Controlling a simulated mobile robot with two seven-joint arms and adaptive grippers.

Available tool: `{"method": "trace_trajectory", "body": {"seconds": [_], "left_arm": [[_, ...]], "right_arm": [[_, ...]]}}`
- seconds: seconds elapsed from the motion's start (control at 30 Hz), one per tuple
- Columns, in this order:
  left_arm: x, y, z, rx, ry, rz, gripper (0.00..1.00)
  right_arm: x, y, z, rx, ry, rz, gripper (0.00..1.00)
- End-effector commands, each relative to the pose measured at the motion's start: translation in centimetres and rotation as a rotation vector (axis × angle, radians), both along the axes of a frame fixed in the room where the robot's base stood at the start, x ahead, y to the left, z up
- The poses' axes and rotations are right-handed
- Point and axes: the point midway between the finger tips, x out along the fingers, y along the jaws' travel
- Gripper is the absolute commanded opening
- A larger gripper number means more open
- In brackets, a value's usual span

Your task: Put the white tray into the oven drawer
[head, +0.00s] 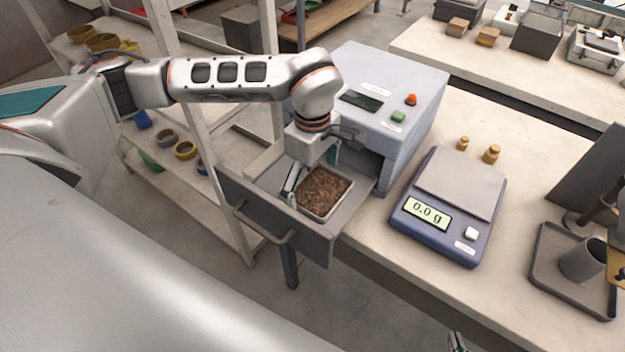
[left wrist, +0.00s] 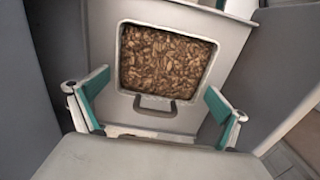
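The white tray (head: 337,206), filled with brown pellets, sits inside the pulled-out drawer (head: 274,218) of the grey-blue oven (head: 385,75). In the left wrist view the tray (left wrist: 160,98) lies in the drawer with its small handle toward my gripper. My left gripper (head: 312,170) is over the drawer at the tray's handle side. Its teal-padded fingers are spread wide on either side of the handle, with nothing between them. Only a small tip of my right gripper (head: 458,341) shows at the bottom edge; the rest is out of frame.
A blue scale (head: 450,205) reading 0.0 g stands right of the oven, with brass weights (head: 491,154) behind it. A grey tray with a cup (head: 580,262) is at the far right. A shelf rack (head: 205,200) stands left of the drawer.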

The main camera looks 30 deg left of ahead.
Motion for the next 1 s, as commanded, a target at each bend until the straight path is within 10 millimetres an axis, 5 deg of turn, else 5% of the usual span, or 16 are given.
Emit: {"method": "trace_trajectory", "body": {"seconds": [0.23, 0.7, 1.0], "left_arm": [[0.1, 0.0, 1.1, 0.000, -0.003, 0.000, 1.00], [0.1, 0.0, 9.8, 0.001, -0.003, 0.000, 1.00], [0.0, 0.0, 12.2, 0.001, 0.000, 0.000, 1.00]], "right_arm": [[0.1, 0.0, 0.3, 0.001, -0.004, 0.000, 0.00], [0.1, 0.0, -0.4, 0.002, -0.003, 0.000, 0.00], [-0.1, 0.0, -0.8, 0.000, 0.001, -0.001, 0.00]]}}
